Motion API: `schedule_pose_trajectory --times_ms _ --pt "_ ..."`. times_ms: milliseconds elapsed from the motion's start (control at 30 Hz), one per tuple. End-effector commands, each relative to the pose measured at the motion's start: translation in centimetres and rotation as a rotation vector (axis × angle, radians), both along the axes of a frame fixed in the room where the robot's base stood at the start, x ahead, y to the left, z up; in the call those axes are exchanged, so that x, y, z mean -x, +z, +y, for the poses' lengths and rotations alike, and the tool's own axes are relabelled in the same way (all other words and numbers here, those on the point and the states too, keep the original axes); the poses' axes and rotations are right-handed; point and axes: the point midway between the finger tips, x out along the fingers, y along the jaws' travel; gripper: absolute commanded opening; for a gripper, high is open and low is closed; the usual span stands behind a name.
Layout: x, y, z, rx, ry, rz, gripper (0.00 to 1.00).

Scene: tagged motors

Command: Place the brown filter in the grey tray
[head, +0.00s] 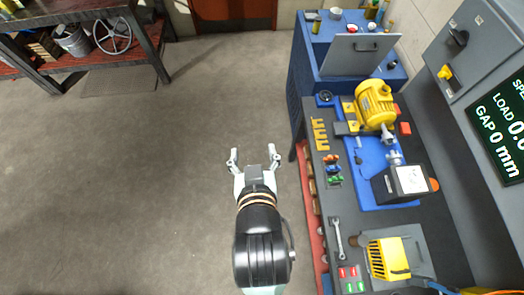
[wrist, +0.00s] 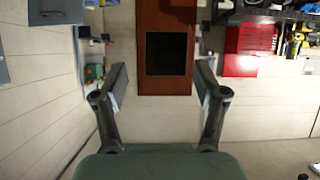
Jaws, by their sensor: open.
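My gripper (head: 253,156) is open and empty, held over the bare floor to the left of the workbench. Its two spread fingers also show in the wrist view (wrist: 161,82), with nothing between them but the distant wall and door. I cannot pick out a brown filter in either view. No grey tray is clearly recognisable; a flat grey panel with a handle (head: 360,58) is on the blue cabinet at the back.
The workbench at right holds a yellow motor (head: 375,103), a blue base plate (head: 372,160), a wrench (head: 338,240) and a yellow-ribbed unit (head: 388,258). A grey control cabinet (head: 470,45) stands beyond. Another bench (head: 75,17) is at upper left. The floor (head: 130,190) is clear.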

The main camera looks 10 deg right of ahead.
Motion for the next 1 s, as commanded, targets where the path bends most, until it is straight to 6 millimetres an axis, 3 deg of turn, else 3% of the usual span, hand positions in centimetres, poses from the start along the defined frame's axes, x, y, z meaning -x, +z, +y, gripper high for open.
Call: schedule_pose_trajectory --times_ms 100,567,667,767,867,900,967,1000 --pt "0.3 0.8 0.9 -0.053 -0.002 -0.021 0.74" --pt "0.2 0.7 0.8 -0.05 -0.004 -0.018 0.74" --pt "-0.1 -0.4 -0.3 -0.063 -0.041 0.003 0.74" --pt "-1.0 -5.0 -5.4 -0.132 -0.215 0.089 0.74" --pt "-0.1 -13.0 -14.4 -0.257 -0.535 0.218 0.74" --pt "1.2 -16.6 -18.3 -0.315 -0.686 0.266 0.74" --pt "4.1 -21.8 -23.6 -0.398 -0.909 0.328 0.74" --pt "6.6 -25.0 -26.5 -0.448 -1.053 0.363 0.74"
